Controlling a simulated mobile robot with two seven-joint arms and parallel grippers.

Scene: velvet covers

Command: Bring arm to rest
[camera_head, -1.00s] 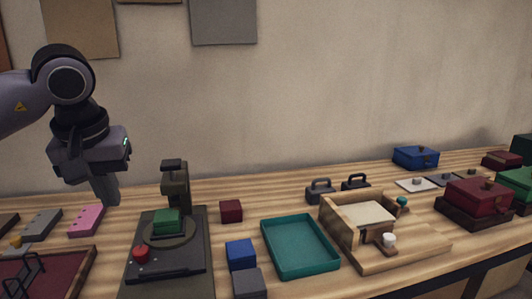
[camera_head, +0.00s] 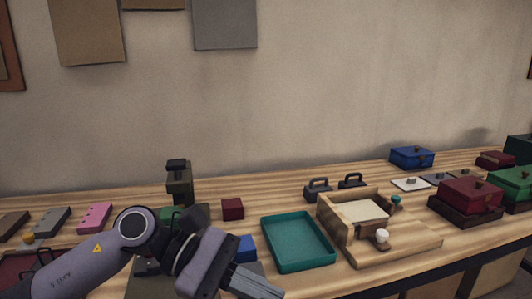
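My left arm comes in from the lower left, and its gripper (camera_head: 262,287) hangs low at the front, pointing right and down. Its fingers look close together, but I cannot tell whether they are fully shut; nothing shows between them. The arm hides most of the dark green press (camera_head: 179,180) and part of the green block on it. The gripper partly covers the blue block (camera_head: 240,247). My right gripper is not in view.
A teal tray (camera_head: 297,242) lies right of the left gripper. A wooden fixture (camera_head: 420,243) stands farther right. A dark red block (camera_head: 232,209) sits behind the blue one. Pink (camera_head: 94,217) and grey (camera_head: 51,221) pieces lie at left. Lidded boxes, one dark red (camera_head: 470,195), stand at right.

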